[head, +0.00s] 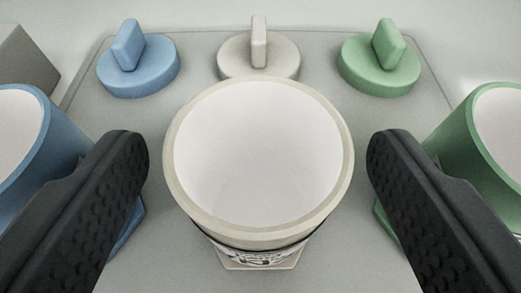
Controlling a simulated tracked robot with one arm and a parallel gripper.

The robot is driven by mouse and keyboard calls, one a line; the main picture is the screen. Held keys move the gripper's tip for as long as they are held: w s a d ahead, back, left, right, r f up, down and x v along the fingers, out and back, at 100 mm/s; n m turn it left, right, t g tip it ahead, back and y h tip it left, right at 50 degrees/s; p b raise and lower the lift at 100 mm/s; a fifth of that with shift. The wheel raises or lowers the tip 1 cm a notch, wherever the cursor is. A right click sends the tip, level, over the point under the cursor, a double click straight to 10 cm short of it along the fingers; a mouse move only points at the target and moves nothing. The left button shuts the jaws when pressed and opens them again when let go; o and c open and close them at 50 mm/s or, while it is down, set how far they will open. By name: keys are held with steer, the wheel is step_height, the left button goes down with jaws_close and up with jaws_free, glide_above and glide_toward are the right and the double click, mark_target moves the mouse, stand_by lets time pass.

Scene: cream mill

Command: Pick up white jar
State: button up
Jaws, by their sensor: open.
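The white jar (258,238) is an open, cream-white round vessel in the middle of the head view. It stands upright with a dark-lettered band low on its front, and its inside looks empty. My gripper (257,160) is open, with one dark finger on each side of the jar. A gap shows between each fingertip and the jar's rim. The jar's base is mostly hidden below its body; a pale angular edge shows under it.
A blue jar (62,140) is at the left edge and a green jar (448,135) at the right, both partly behind my fingers. Behind stand a blue lid (140,75), a white lid (235,62) and a green lid (380,72) on a grey tray (205,45). A grey block (22,65) is far left.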

mark_target(259, 145)
steer(key=shift+w, duration=0.1)
steer(key=shift+c, duration=0.3)
steer(key=c, duration=1)
steer(key=shift+r, duration=0.1)
steer(key=shift+r, duration=1.45)
steer(key=shift+s+a+r, duration=0.1)
steer(key=shift+s+r, duration=0.2)
steer(key=shift+s, duration=0.15)
steer(key=shift+s+a+r+b, duration=0.25)
steer(key=shift+s+a+b, duration=0.4)
steer(key=shift+s, duration=1.75)
steer(key=shift+s+a+r+b, duration=0.3)
steer(key=shift+s+a, duration=0.55)
steer(key=shift+s, duration=1.55)
steer(key=shift+s+a+r+b, duration=0.15)
steer(key=shift+s+a+b, duration=0.55)
steer(key=shift+s, duration=1.7)
